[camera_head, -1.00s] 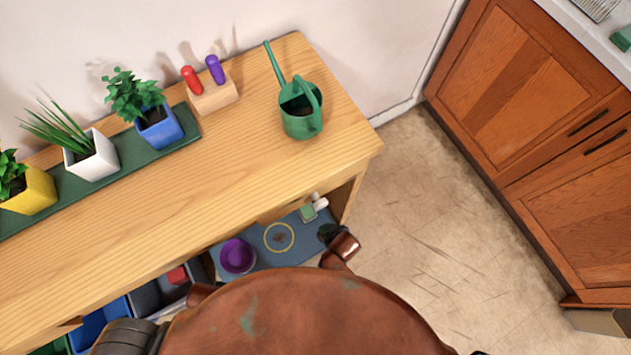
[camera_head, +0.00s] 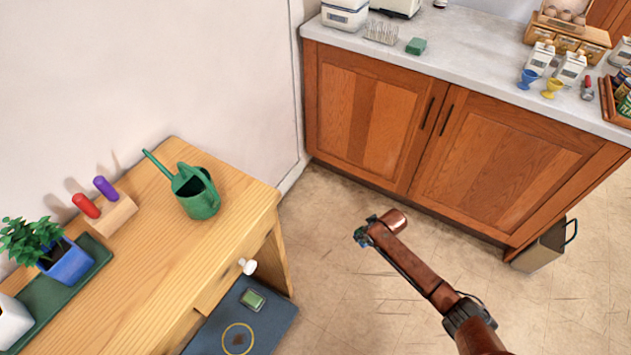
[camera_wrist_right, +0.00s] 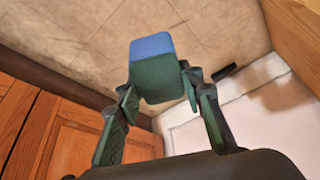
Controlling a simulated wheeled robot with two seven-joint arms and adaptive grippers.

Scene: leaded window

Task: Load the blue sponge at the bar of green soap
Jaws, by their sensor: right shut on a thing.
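My right gripper (camera_wrist_right: 158,88) is shut on the blue sponge (camera_wrist_right: 152,47), which has a blue part at its far end and a dark green part between the fingers. A dark green block (camera_head: 416,46) sits on the grey counter. I cannot tell for certain which is the soap. My left gripper is out of view.
The wooden table (camera_head: 170,275) holds a green watering can (camera_head: 196,192), a tool block (camera_head: 112,215) and plant pots. A white knob-like thing (camera_head: 248,266) is near its right end. Wooden cabinets (camera_head: 375,115) stand beyond. The floor (camera_head: 330,270) between is clear.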

